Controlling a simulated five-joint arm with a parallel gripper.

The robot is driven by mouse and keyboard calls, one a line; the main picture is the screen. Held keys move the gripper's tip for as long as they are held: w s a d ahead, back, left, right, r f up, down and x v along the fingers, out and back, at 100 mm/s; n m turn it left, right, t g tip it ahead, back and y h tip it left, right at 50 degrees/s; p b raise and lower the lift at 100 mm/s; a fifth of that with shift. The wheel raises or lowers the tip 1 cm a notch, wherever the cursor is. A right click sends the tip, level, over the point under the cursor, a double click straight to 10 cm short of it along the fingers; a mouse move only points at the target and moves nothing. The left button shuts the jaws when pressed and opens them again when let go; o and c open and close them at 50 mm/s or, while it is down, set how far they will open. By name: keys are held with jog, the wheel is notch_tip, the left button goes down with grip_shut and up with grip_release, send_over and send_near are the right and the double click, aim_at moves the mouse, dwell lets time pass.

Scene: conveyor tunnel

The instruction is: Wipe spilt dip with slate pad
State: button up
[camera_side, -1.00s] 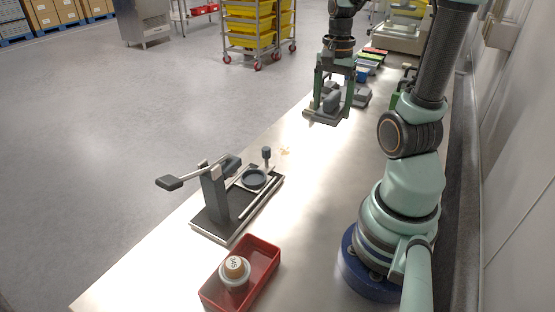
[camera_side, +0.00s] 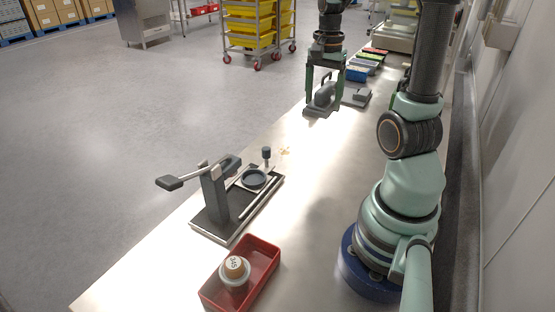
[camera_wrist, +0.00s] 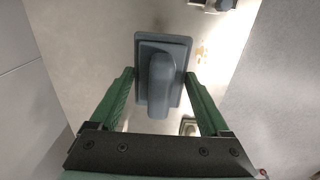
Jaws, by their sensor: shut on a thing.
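The slate pad (camera_side: 324,97) is a grey block with an upright handle. My gripper (camera_side: 322,104) is shut on it over the far half of the bench. The wrist view shows the pad (camera_wrist: 162,80) between the two green fingers. I cannot tell whether the pad touches the bench. The spilt dip (camera_side: 285,150) is a small tan smear on the bench, nearer the side camera than the pad. In the wrist view the dip (camera_wrist: 201,52) lies just right of the pad, uncovered.
A lever press (camera_side: 216,195) on a dark tray stands close to the dip. A red tray (camera_side: 264,262) with a lidded jar (camera_side: 234,272) is at the near end. A grey block (camera_side: 357,97) and several coloured bins (camera_side: 357,74) lie beyond my gripper. The bench middle is clear.

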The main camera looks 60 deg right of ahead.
send_over(291, 145)
notch_tip(291, 145, down, 10)
jog(key=shift+s+a+f, duration=0.1)
jog(key=shift+f, duration=4.2)
jog(key=shift+a+f, duration=0.15)
jog(key=shift+a, duration=3.95)
jog(key=shift+d, duration=4.1)
notch_tip(291, 145, up, 7)
jog(key=shift+f, duration=0.15)
jog(key=shift+r, duration=0.7)
